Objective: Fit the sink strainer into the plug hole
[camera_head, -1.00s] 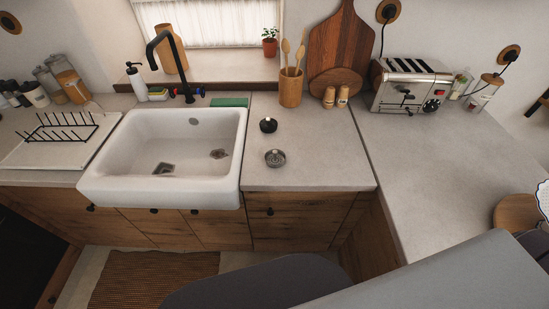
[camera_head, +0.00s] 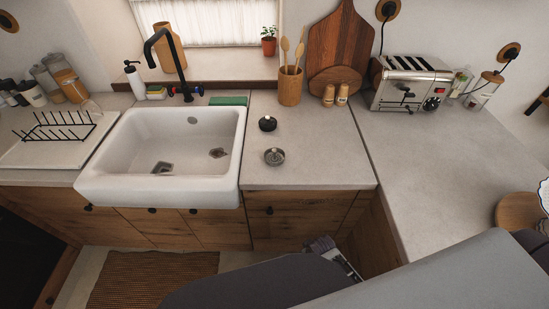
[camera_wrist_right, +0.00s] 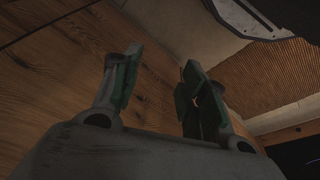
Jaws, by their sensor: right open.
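The sink strainer (camera_head: 274,157), a small round metal piece with a raised middle, lies on the grey worktop right of the white sink (camera_head: 90,187). In the sink floor I see a dark, squarish opening (camera_head: 163,168) and a second dark patch (camera_head: 217,153); I cannot tell which is the plug hole. My right gripper (camera_wrist_right: 157,78) is open and empty, with its two fingers apart in front of the wooden cabinet fronts. In the head view only part of it shows, low by the cabinets, below worktop level and away from the strainer. My left gripper is not in view.
A black round object (camera_head: 267,124) lies behind the strainer. A black tap (camera_head: 165,50) stands behind the sink, and a green sponge (camera_head: 229,101) lies at its back right. A utensil pot (camera_head: 290,90) and toaster (camera_head: 412,84) stand farther back. The right worktop (camera_head: 430,165) is largely clear.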

